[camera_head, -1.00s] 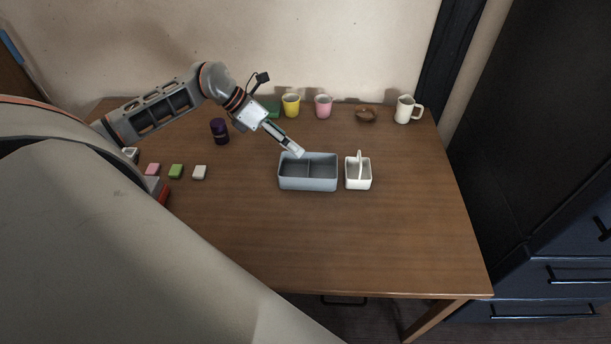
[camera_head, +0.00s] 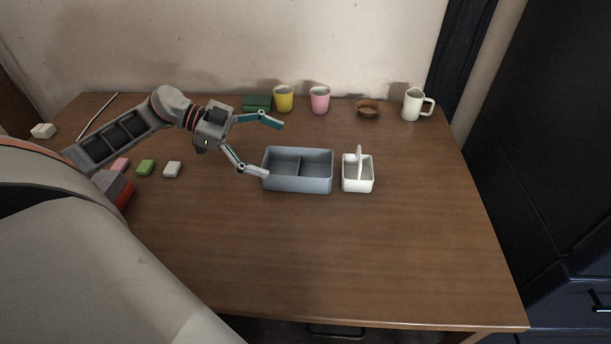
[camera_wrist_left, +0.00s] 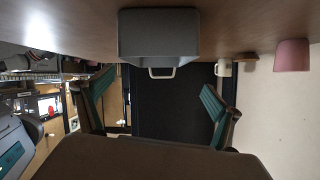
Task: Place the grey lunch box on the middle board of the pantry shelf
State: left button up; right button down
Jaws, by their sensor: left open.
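The grey lunch box (camera_head: 298,184), an open box with a divider, stands upright on the wooden table. In the left wrist view the lunch box (camera_wrist_left: 158,35) is at the top, ahead of my fingers. My left gripper (camera_head: 274,150) is open and empty at the box's left end. Its near fingertip overlaps the box's left edge in the head view; I cannot tell whether it touches. The other finger is behind the box's back left corner. The pantry shelf cannot be made out in the head view. My right gripper is not in view.
A white handled basket (camera_head: 357,185) stands close to the box's right. Behind are a green block (camera_head: 257,103), yellow cup (camera_head: 284,99), pink cup (camera_head: 320,100), brown bowl (camera_head: 367,109) and white mug (camera_head: 412,105). Small blocks (camera_head: 146,167) lie left. The table front is clear.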

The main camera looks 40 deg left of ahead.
aim_at(295, 165)
pick_arm(q)
jog(key=shift+a+f+n, duration=0.15)
jog(key=shift+f+n, duration=0.55)
jog(key=shift+f, duration=0.25)
jog(key=shift+w+n+b, duration=0.15)
jog(key=shift+n+b, duration=0.25)
jog(key=shift+n, duration=0.1)
jog(key=x, duration=0.2)
jog(key=b+x, duration=0.1)
jog(key=x, duration=0.3)
jog(key=shift+d+f+b, duration=0.3)
jog(key=shift+f+b, duration=0.05)
jog(key=shift+f, duration=0.1)
jog(key=shift+w+d+f, duration=0.1)
jog(key=shift+w+d, duration=0.05)
jog(key=shift+d, duration=0.2)
jog(key=c, duration=1.2)
jog(key=shift+c, duration=0.8)
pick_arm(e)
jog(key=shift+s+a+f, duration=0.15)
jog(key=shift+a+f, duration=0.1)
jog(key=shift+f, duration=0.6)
pick_arm(q)
jog(key=shift+f, duration=0.15)
